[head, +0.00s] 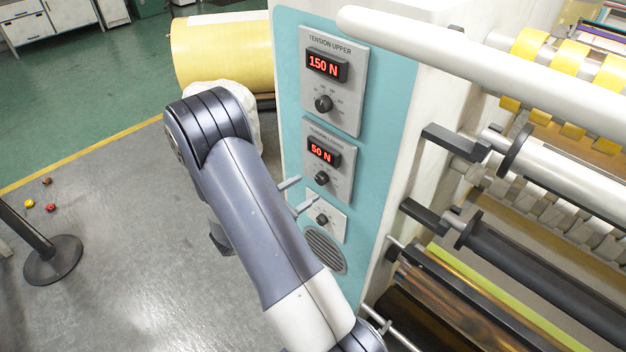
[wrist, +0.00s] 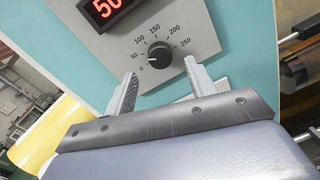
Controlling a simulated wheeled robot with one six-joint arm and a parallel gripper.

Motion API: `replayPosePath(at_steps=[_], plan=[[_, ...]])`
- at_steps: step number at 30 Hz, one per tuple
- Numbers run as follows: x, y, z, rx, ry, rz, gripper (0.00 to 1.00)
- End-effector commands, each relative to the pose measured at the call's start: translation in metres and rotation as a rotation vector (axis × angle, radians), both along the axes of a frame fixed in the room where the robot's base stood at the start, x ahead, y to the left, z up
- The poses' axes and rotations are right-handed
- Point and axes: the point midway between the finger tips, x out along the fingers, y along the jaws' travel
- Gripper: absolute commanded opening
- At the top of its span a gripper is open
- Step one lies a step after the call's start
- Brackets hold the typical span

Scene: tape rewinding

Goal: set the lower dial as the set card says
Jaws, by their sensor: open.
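The lower dial (head: 321,178) is a dark round knob on the grey "TENSION LOWER" plate, under a red display (head: 322,151) reading 50 N. In the wrist view the dial (wrist: 160,53) shows with scale marks from 0 to 250; I cannot clearly tell where its pointer is. My gripper (head: 308,190) is open and empty, in front of the panel near this dial. In the wrist view the fingers (wrist: 161,68) lie to either side of and below the knob, apart from it. I can make out no set card in either view.
The "TENSION UPPER" plate (head: 334,80) above reads 150 N and has its own knob. A smaller knob plate (head: 325,217) and a round vent (head: 325,251) are below. Rollers (head: 560,165) project at the right. A post base (head: 53,262) stands on the floor at left.

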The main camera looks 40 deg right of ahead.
Motion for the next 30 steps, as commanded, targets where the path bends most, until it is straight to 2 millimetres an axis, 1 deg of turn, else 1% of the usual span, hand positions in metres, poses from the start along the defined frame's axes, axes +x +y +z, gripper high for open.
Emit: replayPosePath(at_steps=[1, 3, 9, 13, 20, 23, 30], plan=[[-0.001, -0.01, 0.002, -0.001, 0.001, -0.005, 0.53], [-0.001, -0.02, 0.002, 0.0, 0.002, -0.005, 0.53], [0.001, -0.038, 0.001, 0.001, -0.001, -0.002, 0.53], [0.001, -0.043, 0.0, 0.0, -0.001, 0.0, 0.53], [0.001, -0.043, 0.0, 0.0, -0.001, 0.001, 0.53], [0.001, -0.043, 0.0, 0.0, -0.001, 0.001, 0.46], [0.001, -0.043, 0.0, 0.0, -0.001, 0.0, 0.27]])
